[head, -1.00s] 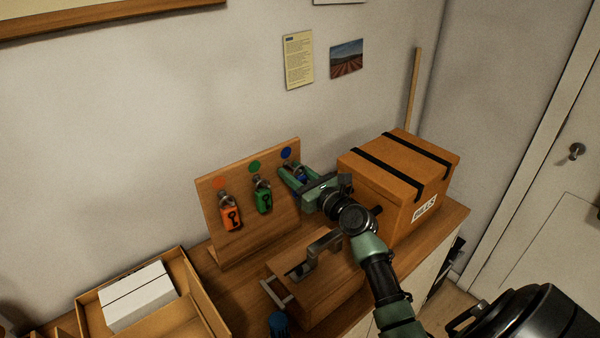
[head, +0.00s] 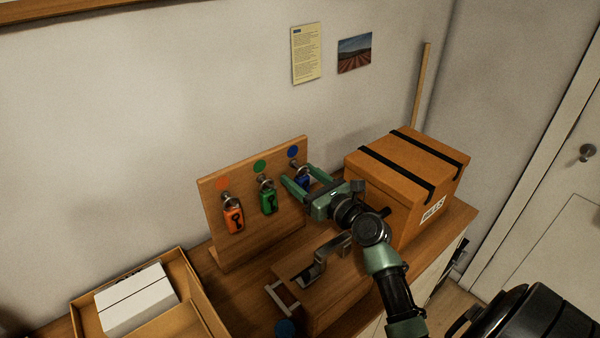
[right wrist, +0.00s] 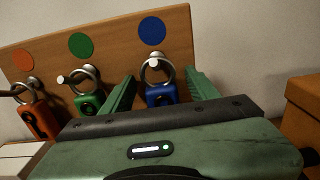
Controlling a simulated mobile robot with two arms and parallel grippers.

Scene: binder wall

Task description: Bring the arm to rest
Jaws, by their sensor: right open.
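My right gripper (head: 299,183) is open in front of the right end of an upright wooden board (head: 236,232). Its green fingers also show in the right wrist view (right wrist: 158,92), one on each side of the blue padlock (right wrist: 161,95). The blue padlock (head: 303,181) hangs by its ring from a peg under a blue dot; its lower part is hidden in the wrist view. A green padlock (head: 268,201) and an orange padlock (head: 233,217) hang to its left under matching dots. My right arm (head: 385,265) reaches in from the lower right. My left gripper is not in view.
A brown box (head: 398,205) with black straps stands close right of my arm. A wooden block with a metal handle (head: 320,258) lies below the arm. An open tray (head: 205,305) with a white box (head: 135,298) is at lower left. The wall is behind.

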